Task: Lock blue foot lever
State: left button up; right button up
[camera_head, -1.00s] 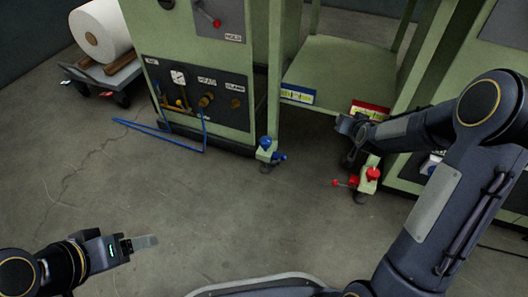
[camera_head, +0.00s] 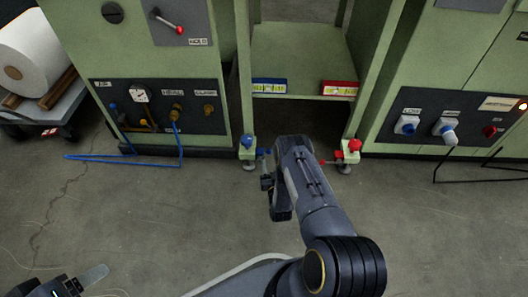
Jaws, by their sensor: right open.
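The blue foot lever (camera_head: 262,152) sits on a pale green foot bracket at the bottom of the rack's left leg, with a blue knob (camera_head: 247,141) on top. My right gripper (camera_head: 266,178) is open and empty, just below and to the right of the blue lever in the picture. I cannot tell whether it touches the lever, and my forearm hides part of the gripper. My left gripper (camera_head: 88,279) is low at the left edge, over bare floor, with one pale finger showing.
A red foot lever (camera_head: 328,161) with a red knob (camera_head: 354,145) is on the rack's right leg, close to my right arm. A blue hose (camera_head: 130,157) lies on the floor at the left. A white roll (camera_head: 28,55) rests on a cart (camera_head: 60,108). The front floor is clear.

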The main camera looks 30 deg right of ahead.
aim_at(269, 150)
jog(key=b+x, duration=0.2)
jog(key=x, duration=0.3)
jog(key=shift+w+f, duration=0.1)
jog(key=shift+w, duration=0.1)
jog(key=shift+w+d, duration=0.3)
jog(key=shift+w, duration=0.35)
grip_shut()
